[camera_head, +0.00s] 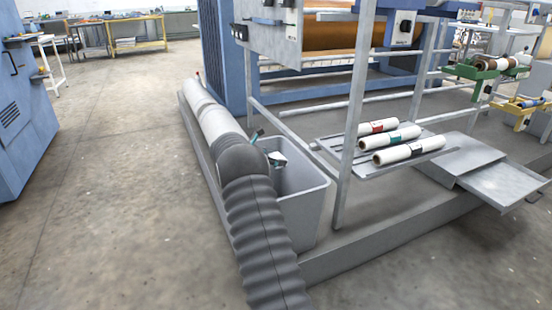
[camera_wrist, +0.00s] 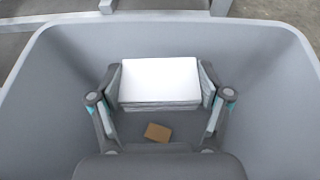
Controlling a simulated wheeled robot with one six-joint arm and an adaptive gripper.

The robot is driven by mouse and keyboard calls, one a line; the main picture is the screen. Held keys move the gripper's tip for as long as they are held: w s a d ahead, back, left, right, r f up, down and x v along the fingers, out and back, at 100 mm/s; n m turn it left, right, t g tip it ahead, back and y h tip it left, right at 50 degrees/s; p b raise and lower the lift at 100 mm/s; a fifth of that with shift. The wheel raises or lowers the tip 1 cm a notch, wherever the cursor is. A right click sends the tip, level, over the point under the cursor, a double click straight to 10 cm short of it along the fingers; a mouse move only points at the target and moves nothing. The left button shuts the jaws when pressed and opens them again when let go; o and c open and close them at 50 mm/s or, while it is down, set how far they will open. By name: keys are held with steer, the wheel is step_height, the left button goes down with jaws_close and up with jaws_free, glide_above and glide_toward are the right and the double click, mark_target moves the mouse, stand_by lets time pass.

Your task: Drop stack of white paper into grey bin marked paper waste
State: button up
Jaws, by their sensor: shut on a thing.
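In the wrist view, the stack of white paper (camera_wrist: 160,82) is held between the two fingers of my gripper (camera_wrist: 160,92), which is shut on it. The stack is within the outline of the grey bin (camera_wrist: 60,75); its exact height above the floor of the bin is hard to tell. In the head view, the grey bin (camera_head: 304,205) stands at the machine's edge. My arm hides its left part, and no marking on it can be read. My gripper (camera_head: 277,158) and a bit of the white stack show at the bin's opening.
A small brown piece (camera_wrist: 158,132) lies on the bin's floor. A metal frame post (camera_head: 350,130) stands close to the right of the bin. White rolls (camera_head: 390,138) lie on a rack beyond it. The concrete floor (camera_head: 110,150) at left is clear.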

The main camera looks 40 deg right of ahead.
steer(key=o, duration=0.9)
steer(key=shift+a, duration=0.1)
steer(key=v, duration=1.2)
steer(key=shift+s, duration=0.1)
